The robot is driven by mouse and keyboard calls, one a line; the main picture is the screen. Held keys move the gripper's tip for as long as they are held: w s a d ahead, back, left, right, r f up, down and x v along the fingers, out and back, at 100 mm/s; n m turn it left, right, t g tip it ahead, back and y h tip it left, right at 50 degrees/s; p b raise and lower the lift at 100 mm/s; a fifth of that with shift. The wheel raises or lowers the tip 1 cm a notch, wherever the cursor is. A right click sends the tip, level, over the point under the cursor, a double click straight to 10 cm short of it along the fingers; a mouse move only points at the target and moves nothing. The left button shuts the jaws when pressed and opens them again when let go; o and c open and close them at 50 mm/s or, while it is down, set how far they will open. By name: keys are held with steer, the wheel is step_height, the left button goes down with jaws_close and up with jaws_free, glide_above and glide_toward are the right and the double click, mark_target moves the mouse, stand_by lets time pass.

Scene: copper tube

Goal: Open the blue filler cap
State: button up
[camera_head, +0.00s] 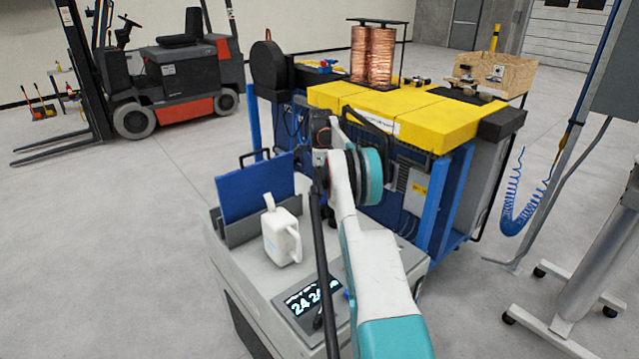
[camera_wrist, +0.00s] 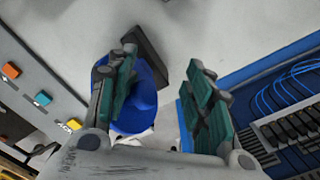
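In the wrist view, a rounded blue object (camera_wrist: 148,92) shows behind and beside the left finger, with a dark block at its upper edge. It may be the blue filler cap, but I cannot tell for sure. My gripper (camera_wrist: 162,60) is open, its two teal-padded fingers spread with grey floor showing between them. The left finger covers part of the blue object, and I cannot tell if they touch. In the head view, my arm reaches toward the yellow-topped blue workbench, and its links hide the gripper's fingers. No filler cap is clearly visible there.
The workbench (camera_head: 440,123) carries copper coils (camera_head: 372,55) and a wooden box (camera_head: 493,73). A white jug (camera_head: 281,237) stands on the grey body by a blue panel (camera_head: 256,186). A grey panel with coloured buttons (camera_wrist: 40,90) lies left in the wrist view; blue cables (camera_wrist: 290,90) are right.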

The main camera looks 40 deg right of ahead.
steer(key=shift+s+d+r, duration=0.1)
steer(key=shift+s+d, duration=0.05)
step_height(320, 180, up, 12)
stand_by(0.7)
steer(key=shift+c, duration=0.5)
